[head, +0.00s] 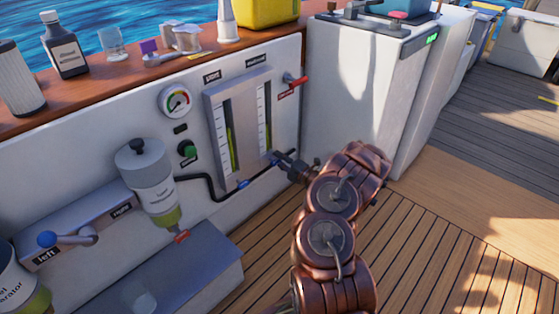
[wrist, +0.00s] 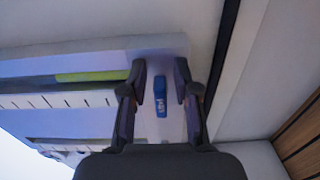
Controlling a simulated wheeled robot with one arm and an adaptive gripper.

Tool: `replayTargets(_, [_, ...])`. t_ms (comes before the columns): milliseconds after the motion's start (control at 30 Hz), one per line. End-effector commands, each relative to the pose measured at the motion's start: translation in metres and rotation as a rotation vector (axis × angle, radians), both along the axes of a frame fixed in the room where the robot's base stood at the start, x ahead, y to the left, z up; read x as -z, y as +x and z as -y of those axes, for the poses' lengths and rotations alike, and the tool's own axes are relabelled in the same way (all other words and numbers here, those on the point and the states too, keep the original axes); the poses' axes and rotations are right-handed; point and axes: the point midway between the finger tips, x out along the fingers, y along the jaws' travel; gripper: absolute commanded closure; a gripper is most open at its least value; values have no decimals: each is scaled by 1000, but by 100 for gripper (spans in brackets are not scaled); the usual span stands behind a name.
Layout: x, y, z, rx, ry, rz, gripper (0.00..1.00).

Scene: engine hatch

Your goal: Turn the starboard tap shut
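Two sight tubes stand on a pale plate on the white wall in the head view. The left one (head: 227,140) shows a yellow-green level. The right one (head: 262,115) is under a label too small to read surely. A small blue tap (head: 243,184) sits under the left tube, and another blue piece shows under the right tube, close to my gripper (head: 284,163). In the wrist view my gripper (wrist: 162,85) is open, with a blue tap (wrist: 161,96) between its fingers and gaps on both sides. The writing on that tap is not readable.
A red handle (head: 296,81) sticks out right of the tubes. A gauge (head: 176,102), green button (head: 187,149) and filter bowl (head: 150,182) are to the left. A blue-knobbed lever (head: 65,239) is lower left. A white cabinet (head: 355,90) stands right; the deck is clear.

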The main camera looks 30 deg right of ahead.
Motion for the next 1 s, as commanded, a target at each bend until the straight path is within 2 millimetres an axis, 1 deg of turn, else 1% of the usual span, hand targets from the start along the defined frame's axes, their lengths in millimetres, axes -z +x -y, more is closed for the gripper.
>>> replayTargets(333, [0, -1, 0, 0, 0, 0, 62])
replayTargets(467, [0, -9, 3, 1, 0, 0, 62])
replayTargets(567, [0, -23, 8, 5, 1, 0, 62])
replayTargets(800, [0, -67, 17, 5, 3, -1, 62])
replayTargets(1000, [1, -97, 24, 3, 1, -1, 62])
